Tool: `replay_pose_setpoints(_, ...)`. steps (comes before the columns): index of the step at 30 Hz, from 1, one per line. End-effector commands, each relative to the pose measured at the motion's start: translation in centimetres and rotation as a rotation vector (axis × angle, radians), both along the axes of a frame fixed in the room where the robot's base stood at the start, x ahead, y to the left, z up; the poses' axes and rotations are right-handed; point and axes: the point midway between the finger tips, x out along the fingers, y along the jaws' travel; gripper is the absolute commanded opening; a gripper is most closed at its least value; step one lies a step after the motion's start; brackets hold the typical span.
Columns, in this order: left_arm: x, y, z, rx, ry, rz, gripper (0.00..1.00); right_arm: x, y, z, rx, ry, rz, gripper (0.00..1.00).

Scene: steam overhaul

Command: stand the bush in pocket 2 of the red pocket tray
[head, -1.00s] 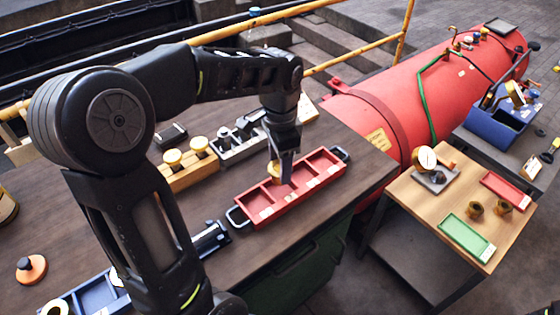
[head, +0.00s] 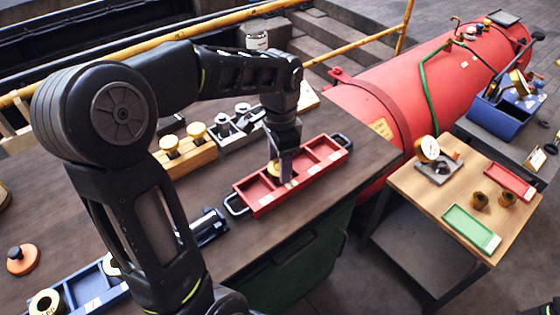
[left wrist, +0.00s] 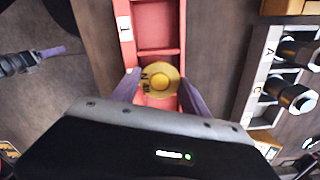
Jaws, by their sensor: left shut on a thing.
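The red pocket tray (head: 335,158) lies on the dark bench, its row of pockets running from lower left to upper right in the head view. My left gripper (head: 282,174) points down over its second pocket from the left and is shut on the brass bush (head: 273,168). In the left wrist view the round top of the bush (left wrist: 160,80) sits between the two fingers, within the tray's walls (left wrist: 181,45). The pocket above it there is empty and bears a label that looks like 1. Whether the bush touches the pocket floor is hidden. My right gripper is not in view.
Beside the tray stand a wooden block (head: 185,158) with brass-topped parts and a grey holder (head: 240,137) with fittings. A blue tray (head: 85,290) lies at lower left. A wooden side table (head: 415,195) and a red boiler (head: 400,90) are to the right.

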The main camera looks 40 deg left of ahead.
Motion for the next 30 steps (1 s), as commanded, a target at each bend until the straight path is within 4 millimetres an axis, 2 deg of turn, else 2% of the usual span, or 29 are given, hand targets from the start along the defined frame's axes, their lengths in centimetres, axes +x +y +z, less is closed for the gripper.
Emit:
replay_pose_setpoints(15, 0.03, 0.01, -0.82, 0.0, -0.001, 0.0, 0.0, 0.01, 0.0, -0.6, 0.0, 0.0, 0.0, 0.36)
replay_pose_setpoints(16, 0.04, 0.0, -0.72, 0.0, -0.001, 0.0, 0.55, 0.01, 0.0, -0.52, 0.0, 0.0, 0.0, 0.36)
replay_pose_setpoints(24, 0.01, 0.0, -0.73, 0.0, 0.0, 0.0, 0.77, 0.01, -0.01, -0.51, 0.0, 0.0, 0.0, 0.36)
replay_pose_setpoints(30, -0.03, -0.01, -0.81, 0.0, 0.001, 0.0, 0.78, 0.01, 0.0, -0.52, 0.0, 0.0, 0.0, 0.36)
